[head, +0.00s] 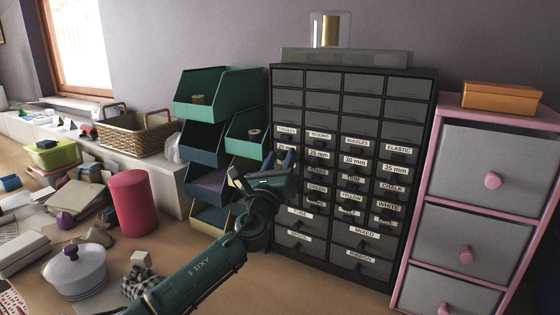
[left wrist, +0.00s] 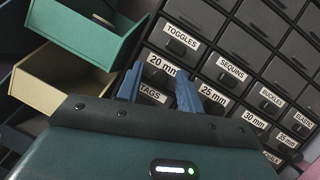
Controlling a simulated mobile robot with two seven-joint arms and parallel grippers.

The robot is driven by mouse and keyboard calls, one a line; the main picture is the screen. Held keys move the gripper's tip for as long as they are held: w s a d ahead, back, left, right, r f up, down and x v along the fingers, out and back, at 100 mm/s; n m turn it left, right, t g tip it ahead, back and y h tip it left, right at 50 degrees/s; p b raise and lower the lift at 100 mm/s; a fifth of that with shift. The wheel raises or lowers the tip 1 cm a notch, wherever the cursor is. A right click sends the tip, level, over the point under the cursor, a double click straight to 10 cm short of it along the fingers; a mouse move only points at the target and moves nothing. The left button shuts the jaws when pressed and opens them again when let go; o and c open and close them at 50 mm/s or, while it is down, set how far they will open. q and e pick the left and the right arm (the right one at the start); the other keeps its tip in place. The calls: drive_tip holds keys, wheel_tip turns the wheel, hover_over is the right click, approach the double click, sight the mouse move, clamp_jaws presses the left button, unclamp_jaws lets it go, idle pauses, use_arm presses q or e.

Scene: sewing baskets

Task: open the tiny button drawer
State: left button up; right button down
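The dark drawer cabinet (head: 354,110) stands upright with rows of small grey labelled drawers, all looking shut. No label that I can read says buttons; some give sizes. My left gripper (head: 280,158) is in front of its left column, near the upper labelled rows. In the left wrist view, the blue fingers (left wrist: 158,90) are apart, with nothing seen held. The 20 mm label (left wrist: 161,65) and the TAGS label (left wrist: 153,94) show between or just beyond them. I cannot tell whether the fingers touch a drawer handle. The gripper hides some left-column drawers in the head view. My right gripper is out of view.
Stacked open bins (head: 215,95) stand close at the cabinet's left. A pink-framed chest (head: 437,175) with grey drawers stands at the right, an orange box (head: 502,97) on top. A red cylinder (head: 134,203) and a lidded pot (head: 75,275) are on the cluttered table left.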

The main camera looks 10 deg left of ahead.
use_arm(q)
clamp_jaws()
